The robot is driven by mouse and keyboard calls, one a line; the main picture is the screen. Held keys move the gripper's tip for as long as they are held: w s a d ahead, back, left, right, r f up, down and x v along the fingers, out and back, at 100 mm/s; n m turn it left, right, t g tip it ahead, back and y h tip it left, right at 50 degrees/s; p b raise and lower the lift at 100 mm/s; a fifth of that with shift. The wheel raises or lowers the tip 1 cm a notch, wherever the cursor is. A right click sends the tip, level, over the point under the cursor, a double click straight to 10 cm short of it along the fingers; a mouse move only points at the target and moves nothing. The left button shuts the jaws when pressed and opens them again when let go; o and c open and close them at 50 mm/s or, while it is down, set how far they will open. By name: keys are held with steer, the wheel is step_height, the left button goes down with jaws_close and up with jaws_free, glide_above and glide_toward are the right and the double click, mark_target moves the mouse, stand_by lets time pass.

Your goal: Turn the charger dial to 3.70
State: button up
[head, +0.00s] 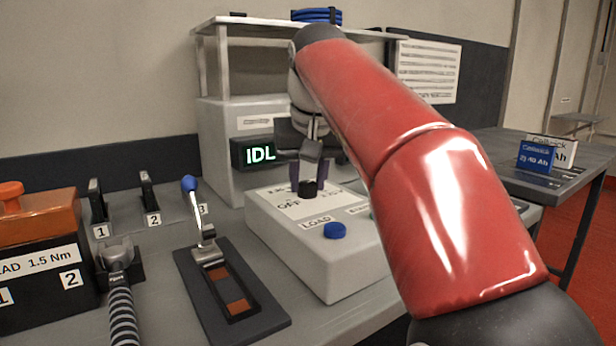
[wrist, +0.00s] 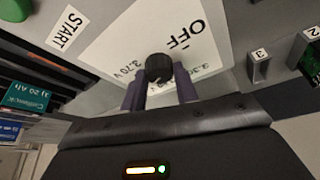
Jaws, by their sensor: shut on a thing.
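The charger (head: 320,265) is a pale box on the bench with a black round dial (head: 308,188) on its white label plate. I cannot make out which mark the dial points to. My gripper (head: 308,178) reaches down over the charger, its two purple fingers on either side of the dial and shut on it. The fingers also show in the wrist view (wrist: 160,82). A lit display (head: 260,153) behind the dial reads IDL.
A blue LOAD button (head: 335,230) is on the charger's front part. A shelf (head: 270,32) overhangs behind. A side table (head: 550,185) at right holds battery boxes.

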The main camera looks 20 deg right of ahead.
mark_target(303, 205)
steer(key=m+h, duration=0.1)
steer(key=m, duration=0.3)
steer(key=shift+a+m+g+h, duration=0.15)
steer(key=shift+m+g+h, duration=0.15)
steer(key=shift+h, duration=0.1)
steer(key=o, duration=1)
steer(key=v, duration=0.7)
steer(key=shift+s+r, duration=0.1)
steer(key=shift+r, duration=0.25)
steer(key=shift+s, duration=0.1)
